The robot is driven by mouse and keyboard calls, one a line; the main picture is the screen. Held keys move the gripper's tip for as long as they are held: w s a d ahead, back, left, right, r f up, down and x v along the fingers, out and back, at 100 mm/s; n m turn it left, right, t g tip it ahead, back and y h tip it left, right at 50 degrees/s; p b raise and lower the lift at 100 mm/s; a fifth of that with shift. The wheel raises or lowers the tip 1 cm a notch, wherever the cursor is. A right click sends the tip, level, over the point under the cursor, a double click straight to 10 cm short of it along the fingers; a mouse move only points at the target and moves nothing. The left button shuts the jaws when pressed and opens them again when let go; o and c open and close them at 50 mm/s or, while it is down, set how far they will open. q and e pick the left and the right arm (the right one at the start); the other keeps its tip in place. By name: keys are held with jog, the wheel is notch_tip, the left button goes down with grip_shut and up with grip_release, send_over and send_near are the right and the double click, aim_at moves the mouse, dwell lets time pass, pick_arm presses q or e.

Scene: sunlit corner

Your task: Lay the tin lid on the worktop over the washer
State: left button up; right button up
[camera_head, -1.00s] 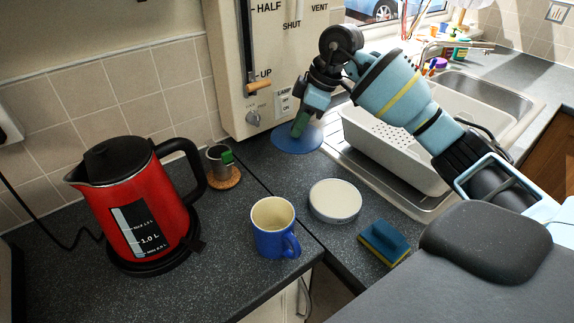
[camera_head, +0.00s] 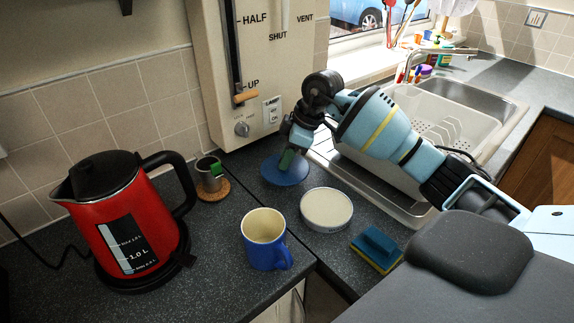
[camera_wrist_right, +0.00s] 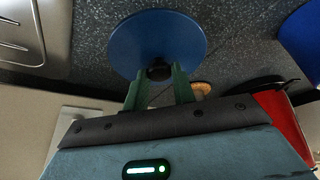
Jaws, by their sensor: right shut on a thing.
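The tin lid (camera_head: 287,176), a blue disc, is in my right gripper (camera_head: 293,153) below the wall boiler in the head view. In the right wrist view the fingers (camera_wrist_right: 158,90) are shut on the dark knob at the centre of the lid (camera_wrist_right: 157,35). I cannot tell whether the lid touches the worktop. The dark speckled worktop has a seam; the lid appears on its right, sink side. The left worktop (camera_head: 215,255) carries the kettle and mug, with a pale panel (camera_head: 292,303) below its front edge. No washer is clearly visible. My left gripper is out of view.
A round white tin (camera_head: 327,209) and a sponge (camera_head: 377,249) stand right of the seam. A blue mug (camera_head: 264,240), red kettle (camera_head: 130,235) and small cup (camera_head: 209,174) on a cork coaster (camera_head: 214,190) stand left. Bare worktop lies between cup and mug.

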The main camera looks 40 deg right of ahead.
jog(key=shift+f, duration=1.55)
jog(key=shift+f, duration=0.1)
jog(key=o, duration=1)
jog(key=shift+f, duration=0.1)
jog(key=shift+c, duration=0.2)
jog(key=v, duration=1.2)
jog(key=shift+r+p, duration=0.2)
jog(key=shift+p, duration=0.1)
